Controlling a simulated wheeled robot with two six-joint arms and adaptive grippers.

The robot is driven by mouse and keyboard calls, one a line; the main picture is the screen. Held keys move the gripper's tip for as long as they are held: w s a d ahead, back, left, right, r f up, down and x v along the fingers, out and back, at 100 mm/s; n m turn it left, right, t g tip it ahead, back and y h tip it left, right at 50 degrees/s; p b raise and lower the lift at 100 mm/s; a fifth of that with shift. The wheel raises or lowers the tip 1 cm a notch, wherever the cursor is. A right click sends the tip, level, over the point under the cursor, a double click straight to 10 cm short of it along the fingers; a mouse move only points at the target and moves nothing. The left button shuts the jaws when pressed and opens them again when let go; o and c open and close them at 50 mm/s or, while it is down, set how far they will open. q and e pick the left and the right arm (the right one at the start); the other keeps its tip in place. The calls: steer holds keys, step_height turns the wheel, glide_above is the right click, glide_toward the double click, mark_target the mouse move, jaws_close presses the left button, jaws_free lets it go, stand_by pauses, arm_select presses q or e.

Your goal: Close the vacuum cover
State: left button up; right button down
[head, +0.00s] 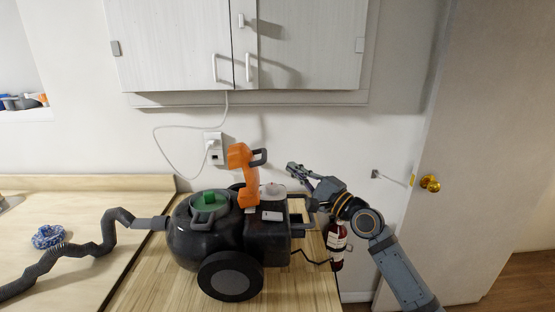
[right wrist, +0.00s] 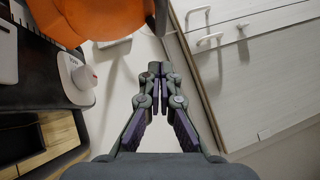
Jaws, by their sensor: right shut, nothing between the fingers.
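The vacuum (head: 185,245) is a black canister with a large wheel, standing on the wooden counter. Its orange cover (head: 241,168) stands raised, nearly upright, with a dark handle at its top. A round grey-rimmed part with a green piece (head: 209,198) sits on top of the body, left of the cover. My right gripper (head: 293,168) is shut and empty, to the right of the cover and apart from it in the head view. In the right wrist view the shut fingers (right wrist: 156,85) point ahead, with the orange cover (right wrist: 105,18) at upper left. My left gripper is not in view.
A grey hose (head: 85,247) runs left from the vacuum. A white knob (right wrist: 84,77) sits on the vacuum's top. A dark red bottle (head: 336,245) is below my right wrist. Wall cabinets (head: 185,45) hang above; a door (head: 475,150) stands at right.

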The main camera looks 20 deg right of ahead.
mark_target(252, 173)
steer(key=w+a+p, duration=0.1)
steer(key=a+r, duration=0.1)
steer(key=a, duration=0.1)
steer(key=w+a+p, duration=0.1)
steer(key=shift+w+a+r+p, duration=0.25)
steer(key=shift+w+r+p, duration=0.05)
steer(key=shift+w+r, duration=0.1)
